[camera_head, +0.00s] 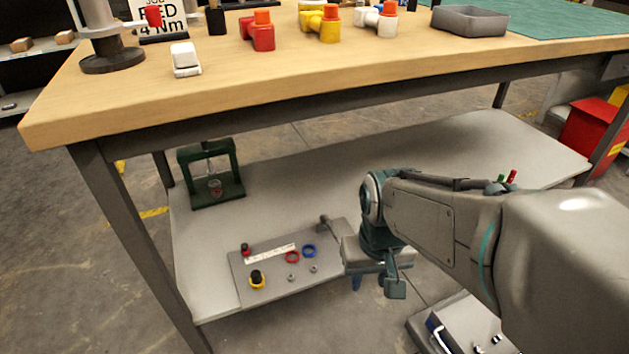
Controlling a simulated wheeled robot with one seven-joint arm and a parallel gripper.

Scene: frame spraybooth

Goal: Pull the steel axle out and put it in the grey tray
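The grey tray (470,21) stands on the wooden bench top at the upper right, and it looks empty. My gripper (377,284) hangs at the right end of a grey plate (270,285) on the lower shelf. Its fingers are small and partly hidden, so I cannot tell whether they are open or hold anything. A short grey metal cylinder (324,223) stands at the plate's back right corner, just left of my wrist. I cannot tell whether it is the steel axle, and no other axle shows clearly.
The plate carries a red ring (292,257), a blue ring (309,251) and a yellow-black knob (257,279). A green press (211,178) stands at the shelf's back left. The bench edge (300,90) overhangs the shelf. Coloured pipe fittings stand on the bench. The shelf's right part is clear.

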